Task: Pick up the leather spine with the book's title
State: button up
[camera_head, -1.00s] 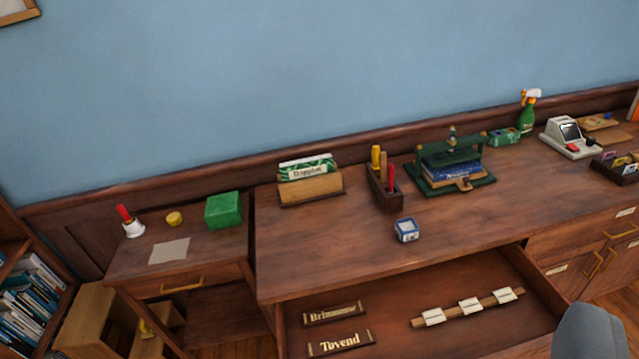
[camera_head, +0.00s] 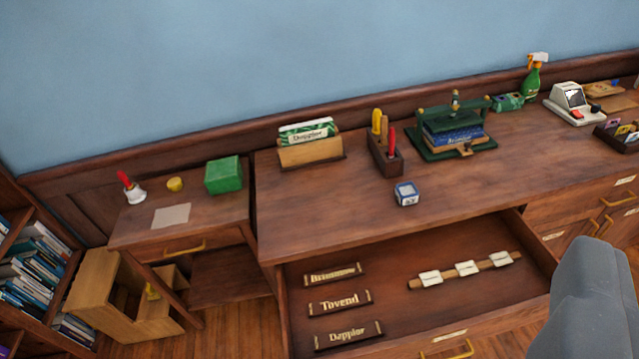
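Three dark brown leather spines with gold letters lie in the open drawer. The top one (camera_head: 332,274) has blurred letters that seem to start "Brim". The middle one (camera_head: 339,302) reads like "Tovend". The lowest one (camera_head: 348,335) reads like "Dappior". A blue book (camera_head: 456,136) sits in a green press (camera_head: 468,152) on the desk; its small title is hard to read. A green-and-white item marked like "Dappior" (camera_head: 307,133) stands in a wooden holder (camera_head: 311,152). A grey rounded part of my gripper (camera_head: 590,300) shows at the lower right; its fingertips cannot be told apart.
The open drawer (camera_head: 410,320) juts out from the desk and also holds a wooden strip with white tags (camera_head: 466,269). A pen box (camera_head: 384,157) and a small blue-white block (camera_head: 406,194) stand on the desk. A low wooden step (camera_head: 120,300) stands at the left.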

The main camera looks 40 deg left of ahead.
aim_at(371, 330)
jog(key=z, duration=0.15)
jog(key=k, duration=1.25)
jog(key=u, duration=0.7)
jog(key=i, duration=0.5)
jog(key=z, duration=0.05)
